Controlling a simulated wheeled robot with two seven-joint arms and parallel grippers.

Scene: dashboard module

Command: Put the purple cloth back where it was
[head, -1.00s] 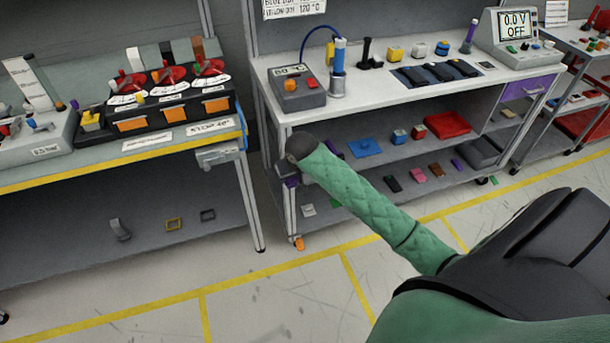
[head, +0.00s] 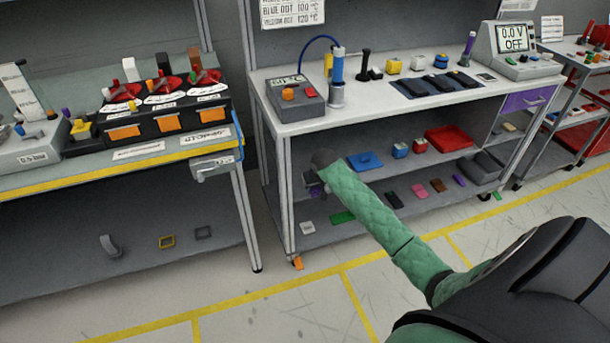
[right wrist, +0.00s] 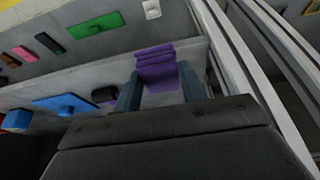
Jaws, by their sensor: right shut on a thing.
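The purple cloth (right wrist: 157,62) is folded and sits between the two blue-grey fingers of my right gripper (right wrist: 160,88) in the right wrist view. In the head view my right gripper (head: 318,182) is at the left end of the middle shelf (head: 375,182) of the right workbench, beside its front left leg. The cloth is mostly hidden there by the gripper and wrist. I cannot tell whether the cloth touches the shelf. My left gripper is not in view.
The bottom shelf holds small flat pieces, including a green one (head: 342,217). The bench leg (head: 288,215) is close to my gripper.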

